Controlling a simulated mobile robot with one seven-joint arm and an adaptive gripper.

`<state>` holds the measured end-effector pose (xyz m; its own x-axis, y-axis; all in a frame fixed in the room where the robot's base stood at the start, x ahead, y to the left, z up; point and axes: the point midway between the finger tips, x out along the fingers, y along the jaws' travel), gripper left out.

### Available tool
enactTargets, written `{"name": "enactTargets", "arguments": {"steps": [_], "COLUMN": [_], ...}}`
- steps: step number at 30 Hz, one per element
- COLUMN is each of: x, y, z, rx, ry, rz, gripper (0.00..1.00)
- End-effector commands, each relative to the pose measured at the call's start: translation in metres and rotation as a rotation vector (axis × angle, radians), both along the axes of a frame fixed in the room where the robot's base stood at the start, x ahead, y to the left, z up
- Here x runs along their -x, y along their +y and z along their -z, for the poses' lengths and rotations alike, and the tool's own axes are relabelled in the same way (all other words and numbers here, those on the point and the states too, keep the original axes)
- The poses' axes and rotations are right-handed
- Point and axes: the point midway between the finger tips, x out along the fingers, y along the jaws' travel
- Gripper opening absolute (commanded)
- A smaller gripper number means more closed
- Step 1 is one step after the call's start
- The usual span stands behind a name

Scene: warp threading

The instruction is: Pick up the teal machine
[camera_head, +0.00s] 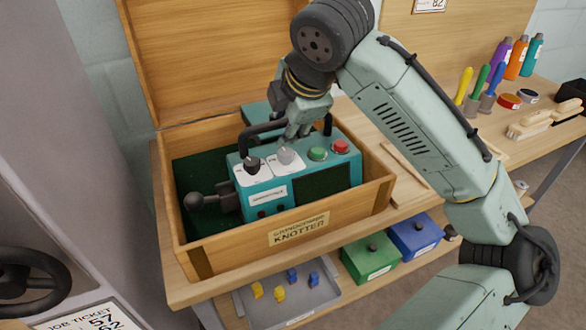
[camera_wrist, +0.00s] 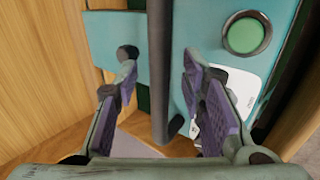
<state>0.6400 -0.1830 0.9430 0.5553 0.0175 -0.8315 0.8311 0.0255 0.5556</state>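The teal machine (camera_head: 268,188) sits upright inside an open wooden box. It has a black carrying handle (camera_head: 262,127) across its top, black and grey knobs, a green button and a red button. A crank with a dark ball knob (camera_head: 194,201) sticks out at its left. My gripper (camera_head: 294,136) is down at the machine's top, hiding part of the handle. In the wrist view its two purple-padded fingers (camera_wrist: 160,88) are open, with the dark handle bar (camera_wrist: 160,55) between them and gaps visible on both sides.
The wooden box (camera_head: 291,232) has a raised lid (camera_head: 220,62) at the back and walls close around the machine. A grey tray (camera_head: 325,297) with small yellow and blue pieces, and green and blue boxes, sit below.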

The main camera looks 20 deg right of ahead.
Motion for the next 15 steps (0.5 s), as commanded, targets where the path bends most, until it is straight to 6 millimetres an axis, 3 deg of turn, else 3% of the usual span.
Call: {"name": "enactTargets", "arguments": {"steps": [7, 15], "x": [-0.0008, -0.0006], "y": [0.0000, 0.0000], "z": [0.0014, 0.0011], "rx": [0.000, 0.000], "ry": [0.000, 0.000], "rz": [0.000, 0.000], "gripper": [0.36, 0.18]}}
